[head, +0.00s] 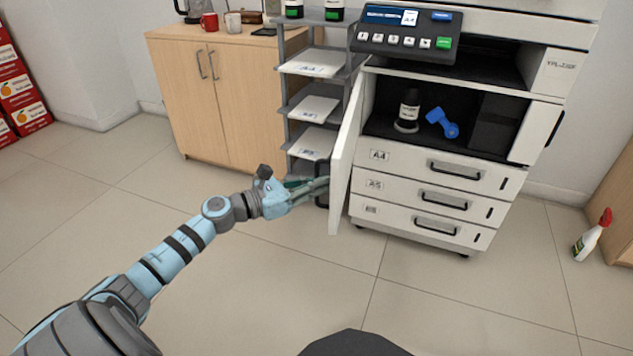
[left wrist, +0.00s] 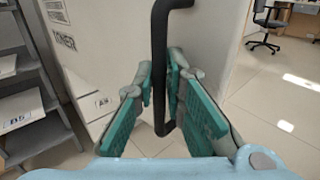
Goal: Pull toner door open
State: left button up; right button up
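The toner door (head: 347,155) is a white panel on the left of the printer. It stands swung out, with the dark toner compartment (head: 385,118) exposed. Its black bar handle (head: 322,172) is on the outer face; in the left wrist view the handle (left wrist: 159,50) runs upright beside the "TONER" label (left wrist: 64,42). My left gripper (head: 328,184) is at the handle, its green-padded fingers (left wrist: 161,88) closed in on both sides of the bar. Finger contact is hard to see exactly. My right gripper is in neither view.
Paper drawers (head: 440,170) lie below. A grey paper rack (head: 312,108) and wooden cabinet (head: 215,95) stand left. A spray bottle (head: 592,236) stands right. The floor in front is clear.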

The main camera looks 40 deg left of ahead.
pick_arm(q)
jog(key=shift+o, duration=0.2)
jog(key=v, duration=1.2)
dwell(0.4)
